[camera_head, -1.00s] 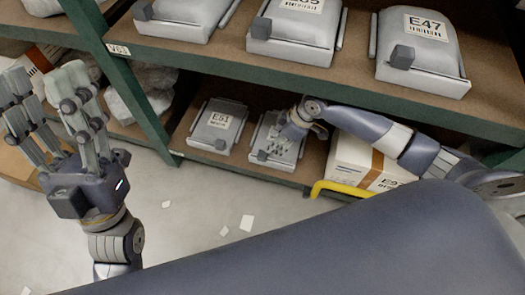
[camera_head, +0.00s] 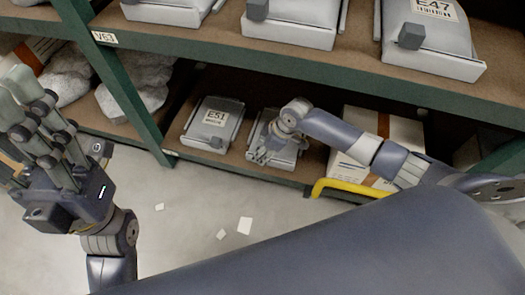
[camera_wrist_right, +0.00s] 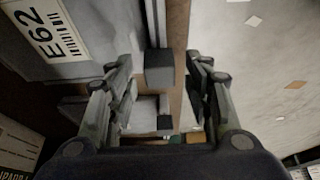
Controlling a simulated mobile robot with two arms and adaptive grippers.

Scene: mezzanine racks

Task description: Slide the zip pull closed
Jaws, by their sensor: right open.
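A grey pouch (camera_wrist_right: 95,25) labelled E62 fills the upper left of the right wrist view. Its dark, block-shaped zip pull (camera_wrist_right: 159,72) stands at its edge, between the fingers in the picture; contact cannot be told. My right gripper (camera_wrist_right: 160,60) is open. In the head view my right gripper (camera_head: 262,154) is over the pouch (camera_head: 284,159) on the lower shelf, hiding its label and zip pull.
A pouch labelled E51 (camera_head: 214,123) lies to the left on the same shelf. A white carton (camera_head: 397,129) and a yellow bar (camera_head: 350,187) are to the right. The green-edged upper shelf (camera_head: 290,57) overhangs with several pouches. Paper scraps lie on the floor.

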